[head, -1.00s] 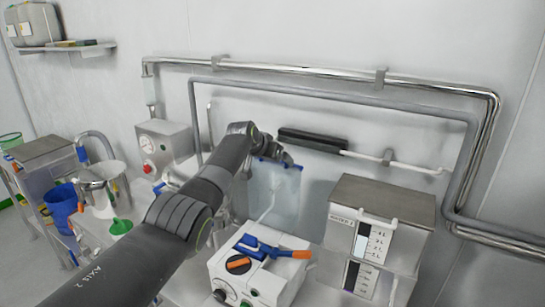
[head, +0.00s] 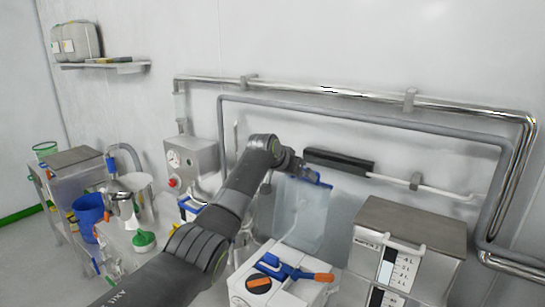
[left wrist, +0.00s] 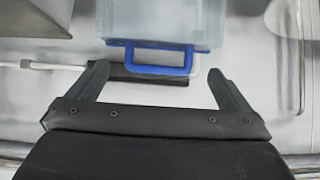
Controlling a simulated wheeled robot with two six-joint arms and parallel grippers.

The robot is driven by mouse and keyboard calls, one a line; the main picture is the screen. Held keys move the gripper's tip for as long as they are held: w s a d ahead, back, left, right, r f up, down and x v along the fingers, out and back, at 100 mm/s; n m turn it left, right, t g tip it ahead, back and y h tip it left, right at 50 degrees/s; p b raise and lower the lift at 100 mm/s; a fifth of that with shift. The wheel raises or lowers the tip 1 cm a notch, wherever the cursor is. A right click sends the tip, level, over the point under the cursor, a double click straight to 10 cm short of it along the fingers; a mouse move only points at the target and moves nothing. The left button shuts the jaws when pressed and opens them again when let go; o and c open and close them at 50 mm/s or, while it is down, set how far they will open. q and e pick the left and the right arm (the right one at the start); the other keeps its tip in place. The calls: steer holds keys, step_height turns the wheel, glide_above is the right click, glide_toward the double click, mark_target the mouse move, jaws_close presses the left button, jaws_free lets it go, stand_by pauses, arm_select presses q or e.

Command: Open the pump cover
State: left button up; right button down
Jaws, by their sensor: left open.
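The pump (head: 282,285) is a white box at the bottom of the head view. On its top lie a blue lever (head: 285,267) with an orange tip and a dark round knob with an orange mark. I cannot tell which part is its cover. My left gripper (head: 308,174) is away from the pump, above and behind it, by the top of a hanging clear bag. In the left wrist view, its fingers (left wrist: 162,88) are spread, with the bag's blue handle (left wrist: 150,70) beyond and between them. Contact with the handle is not clear. My right gripper is not in view.
The clear bag (head: 300,215) hangs behind the pump. A steel-topped box with level markings (head: 405,245) stands to the right. A grey box with a red button (head: 190,160), a blue jug (head: 90,212) and a green funnel (head: 144,240) are left. Pipes (head: 340,92) run along the wall.

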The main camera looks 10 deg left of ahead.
arm_select(q)
steer(key=b+v, duration=0.5)
steer(key=v, duration=1)
steer(key=shift+w+r, duration=0.1)
steer(key=shift+c, duration=0.4)
